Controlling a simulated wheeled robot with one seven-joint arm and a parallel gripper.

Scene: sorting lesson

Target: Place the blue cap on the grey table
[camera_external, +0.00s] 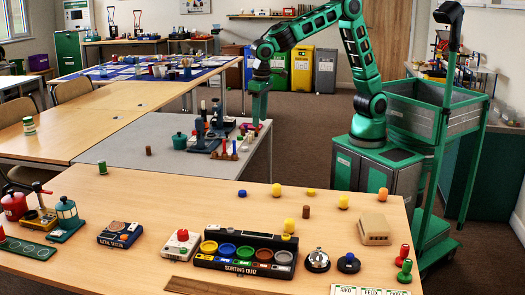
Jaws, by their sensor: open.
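A small blue cap (242,193) lies on the front wooden table (150,200), near its far edge. The grey table (130,142) stands just behind that table. My gripper (257,126) points down at the right end of the grey table, beyond the blue cap and apart from it. Its jaws are open, and I see nothing held between them. The fingertips are small in this view, so their exact height over the grey table is hard to tell.
Microscope-like devices (199,135) and a small rack (224,150) crowd the grey table's right half; its left half is mostly clear. A sorting tray (245,268) stands in front.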

